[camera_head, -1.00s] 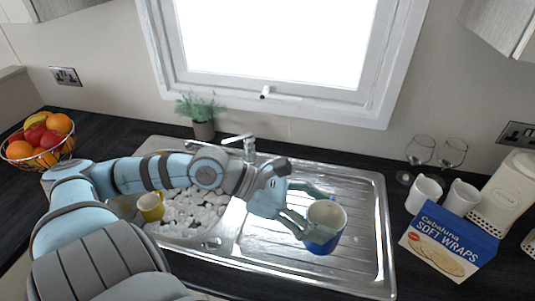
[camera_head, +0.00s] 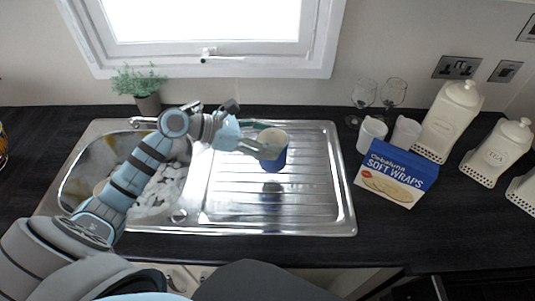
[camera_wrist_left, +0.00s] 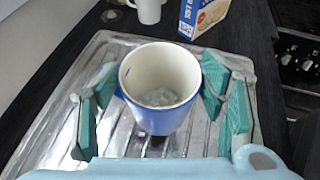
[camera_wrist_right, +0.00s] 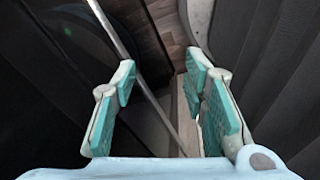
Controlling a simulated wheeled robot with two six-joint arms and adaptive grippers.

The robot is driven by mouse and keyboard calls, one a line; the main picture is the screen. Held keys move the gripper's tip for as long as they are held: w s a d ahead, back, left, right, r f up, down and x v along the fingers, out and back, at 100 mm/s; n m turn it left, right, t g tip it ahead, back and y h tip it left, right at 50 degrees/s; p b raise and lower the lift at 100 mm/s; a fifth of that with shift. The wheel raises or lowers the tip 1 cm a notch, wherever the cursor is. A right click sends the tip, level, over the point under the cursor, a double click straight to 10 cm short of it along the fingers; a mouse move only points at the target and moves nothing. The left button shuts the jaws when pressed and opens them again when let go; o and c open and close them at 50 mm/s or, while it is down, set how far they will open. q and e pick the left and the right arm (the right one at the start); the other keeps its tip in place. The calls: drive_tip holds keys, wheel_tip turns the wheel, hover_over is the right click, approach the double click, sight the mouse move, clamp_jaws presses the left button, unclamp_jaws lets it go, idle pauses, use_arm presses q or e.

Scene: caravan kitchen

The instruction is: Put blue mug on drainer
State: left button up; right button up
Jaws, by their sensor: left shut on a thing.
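The blue mug (camera_head: 273,160) has a cream inside and is upright over the back part of the ribbed metal drainer (camera_head: 315,190), right of the sink bowl. My left gripper (camera_head: 262,142) is shut on the mug. In the left wrist view the mug (camera_wrist_left: 158,112) sits between the teal fingers (camera_wrist_left: 158,85), with the drainer (camera_wrist_left: 52,120) below. A dark blue reflection lies apart below the mug, so it looks held a little above the drainer. My right gripper (camera_wrist_right: 160,72) is open and empty in its wrist view, away from the counter; the head view does not show it.
The drainer surface is otherwise clear. The sink bowl (camera_head: 82,172) at left holds whitish foam and a partly hidden yellow thing. Right of the drainer stand a Soft Wraps box (camera_head: 396,174), two white mugs (camera_head: 371,134), wine glasses (camera_head: 363,93) and cream canisters (camera_head: 449,120).

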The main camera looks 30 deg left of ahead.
use_arm(q)
wheel_tip(320, 180, down, 6)
drive_tip(key=shift+w+d+r, duration=0.1)
drive_tip(key=shift+w, duration=0.05)
drive_tip(key=shift+f+b, duration=0.3)
drive_tip(key=o, duration=2)
drive_tip(key=shift+c, duration=0.2)
drive_tip(key=shift+r, duration=0.1)
